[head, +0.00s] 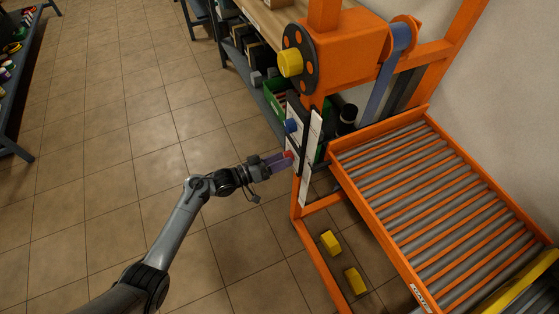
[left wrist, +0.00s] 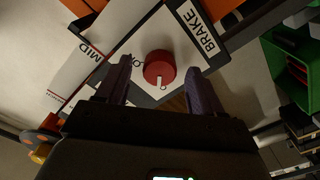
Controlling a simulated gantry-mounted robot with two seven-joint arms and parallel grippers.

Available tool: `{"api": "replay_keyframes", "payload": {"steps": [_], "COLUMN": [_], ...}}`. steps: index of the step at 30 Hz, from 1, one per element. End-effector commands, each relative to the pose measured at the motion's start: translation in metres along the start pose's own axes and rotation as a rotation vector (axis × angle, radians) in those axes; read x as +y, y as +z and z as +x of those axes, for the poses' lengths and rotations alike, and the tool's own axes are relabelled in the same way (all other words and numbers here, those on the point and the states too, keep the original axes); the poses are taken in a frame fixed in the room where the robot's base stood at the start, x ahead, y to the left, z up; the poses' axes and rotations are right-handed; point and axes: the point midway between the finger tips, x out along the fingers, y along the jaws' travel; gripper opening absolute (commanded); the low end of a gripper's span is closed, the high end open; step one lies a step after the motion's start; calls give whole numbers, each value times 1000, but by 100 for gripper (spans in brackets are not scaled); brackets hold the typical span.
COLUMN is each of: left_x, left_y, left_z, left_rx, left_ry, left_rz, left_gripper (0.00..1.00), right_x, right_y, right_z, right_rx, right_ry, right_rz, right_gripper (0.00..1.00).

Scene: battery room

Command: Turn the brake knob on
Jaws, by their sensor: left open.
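The red brake knob (left wrist: 159,66) sits on a white panel beside a label reading BRAKE (left wrist: 201,28). A white mark shows near its lower edge in the left wrist view. In the head view the red knob (head: 289,155) is at the fingertips of my left gripper (head: 279,161). My left gripper (left wrist: 160,76) is open, with one purple finger on each side of the knob in the wrist view. Gaps show between the fingers and the knob. How far the fingertips reach past the knob I cannot tell. My right gripper is not in view.
A blue knob (head: 292,125) is above the red one on the panel. A yellow knob (head: 290,63) on a black disc is higher up on the orange frame. A roller conveyor (head: 430,200) stands at right. Yellow blocks (head: 331,242) lie below. The tiled floor at left is clear.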

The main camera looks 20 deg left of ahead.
Motion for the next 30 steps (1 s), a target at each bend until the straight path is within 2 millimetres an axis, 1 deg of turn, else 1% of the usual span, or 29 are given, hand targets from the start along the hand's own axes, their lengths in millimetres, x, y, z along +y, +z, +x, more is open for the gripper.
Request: {"api": "replay_keyframes", "payload": {"steps": [2,5,13,23,30], "left_x": [0,0,0,0,0], "left_y": [0,0,0,0,0], "left_z": [0,0,0,0,0], "left_rx": [0,0,0,-1,-2], "left_ry": [0,0,0,1,1], "left_rz": [0,0,0,42,180], "left_gripper": [67,53,12,11,11], "right_x": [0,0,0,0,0], "right_y": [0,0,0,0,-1], "right_z": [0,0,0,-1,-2], "right_rx": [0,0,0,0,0], "right_ry": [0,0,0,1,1], "right_rz": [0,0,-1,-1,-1], "right_gripper": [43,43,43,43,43]}}
